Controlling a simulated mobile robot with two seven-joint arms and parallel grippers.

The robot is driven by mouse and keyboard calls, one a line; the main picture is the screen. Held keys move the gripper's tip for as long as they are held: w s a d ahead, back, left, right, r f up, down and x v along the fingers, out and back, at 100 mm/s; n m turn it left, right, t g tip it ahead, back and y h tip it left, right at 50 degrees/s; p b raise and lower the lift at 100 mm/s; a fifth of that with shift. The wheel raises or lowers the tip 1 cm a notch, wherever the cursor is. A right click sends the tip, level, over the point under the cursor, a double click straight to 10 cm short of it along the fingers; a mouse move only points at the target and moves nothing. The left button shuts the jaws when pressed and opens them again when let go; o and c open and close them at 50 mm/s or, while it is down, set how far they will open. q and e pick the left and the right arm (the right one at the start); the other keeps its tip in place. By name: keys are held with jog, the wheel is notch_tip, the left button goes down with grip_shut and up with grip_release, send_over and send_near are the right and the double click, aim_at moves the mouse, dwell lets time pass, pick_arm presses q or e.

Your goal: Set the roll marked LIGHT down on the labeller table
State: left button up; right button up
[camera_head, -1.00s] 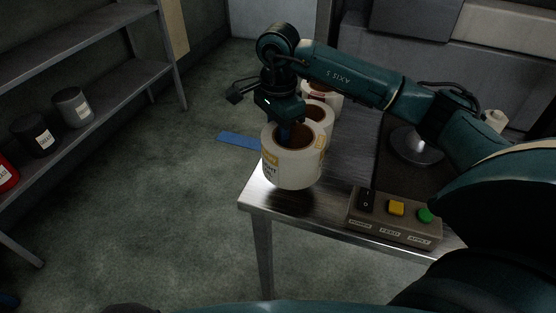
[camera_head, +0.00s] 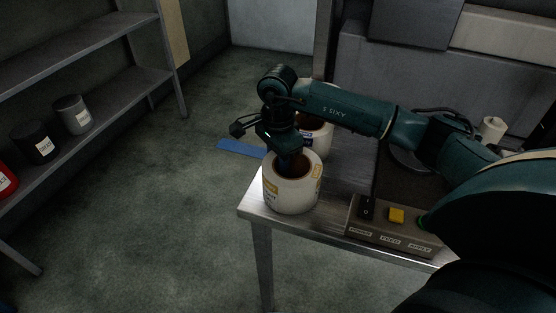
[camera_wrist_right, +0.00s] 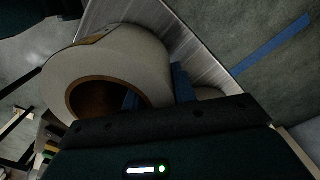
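A white roll (camera_head: 290,193) with a brown core and a yellow-edged label stands upright at the near left corner of the metal labeller table (camera_head: 335,199). Its label is too small to read clearly. It also fills the left of the right wrist view (camera_wrist_right: 150,59). My right gripper (camera_head: 291,162) is over it, with one blue finger inside the core and the other outside, so the roll's wall is between them. The roll's base is at or very near the tabletop; a small gap cannot be ruled out. My left gripper is not in view.
Another roll (camera_head: 320,137) stands behind, partly hidden by my arm. A control box (camera_head: 395,228) with a switch and buttons sits along the table's front edge. A shelf with several cans (camera_head: 73,114) is at the left. A blue strip (camera_head: 240,148) lies on the floor.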

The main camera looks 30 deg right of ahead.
jog(key=shift+o, duration=1.4)
notch_tip(320, 180, up, 12)
jog(key=shift+r, duration=0.2)
